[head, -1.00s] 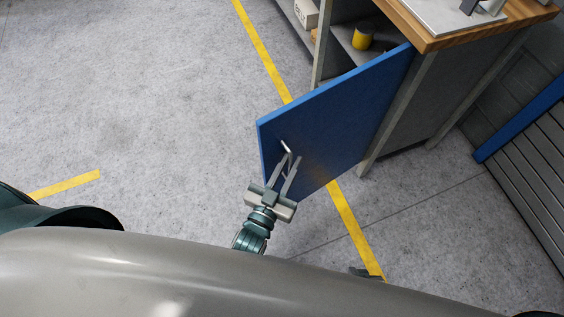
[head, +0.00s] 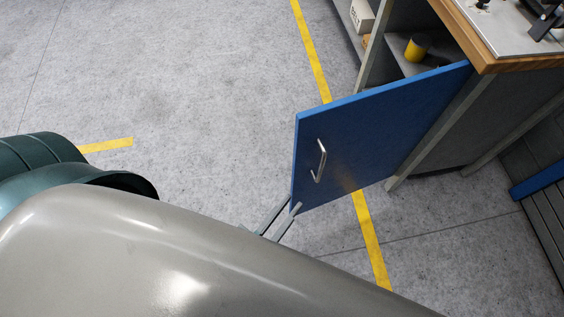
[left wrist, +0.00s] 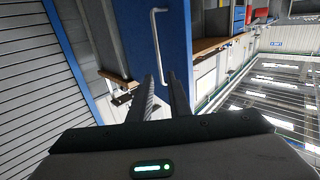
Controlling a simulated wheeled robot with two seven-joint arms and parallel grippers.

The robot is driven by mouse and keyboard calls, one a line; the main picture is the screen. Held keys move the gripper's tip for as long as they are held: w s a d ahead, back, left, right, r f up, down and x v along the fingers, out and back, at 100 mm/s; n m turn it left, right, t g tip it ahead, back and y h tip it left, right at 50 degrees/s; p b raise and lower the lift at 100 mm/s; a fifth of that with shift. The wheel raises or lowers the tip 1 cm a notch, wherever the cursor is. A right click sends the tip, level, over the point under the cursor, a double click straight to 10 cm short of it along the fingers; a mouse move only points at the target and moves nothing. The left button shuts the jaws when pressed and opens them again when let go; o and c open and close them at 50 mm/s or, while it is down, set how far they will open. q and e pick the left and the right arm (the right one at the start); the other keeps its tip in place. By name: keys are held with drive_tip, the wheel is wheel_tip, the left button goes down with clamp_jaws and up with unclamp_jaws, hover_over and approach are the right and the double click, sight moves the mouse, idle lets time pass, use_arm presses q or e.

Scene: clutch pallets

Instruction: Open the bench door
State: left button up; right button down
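The blue bench door (head: 375,130) stands swung well out from the bench, with the shelves behind it showing. Its silver bar handle (head: 320,160) is near the free edge, with nothing on it. My left gripper (head: 292,204) is open and empty, below the handle and close to the door's lower free corner; my body hides most of its arm. My right gripper is not in view.
The bench (head: 478,65) has a wooden top with a grey plate on it. A yellow and dark can (head: 417,47) and a white box (head: 362,15) sit on its shelves. A yellow floor line (head: 312,55) passes under the door. The floor on the left is clear.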

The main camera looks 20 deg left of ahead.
use_arm(q)
drive_tip(key=shift+s+a, duration=0.2)
drive_tip(key=shift+s, duration=0.95)
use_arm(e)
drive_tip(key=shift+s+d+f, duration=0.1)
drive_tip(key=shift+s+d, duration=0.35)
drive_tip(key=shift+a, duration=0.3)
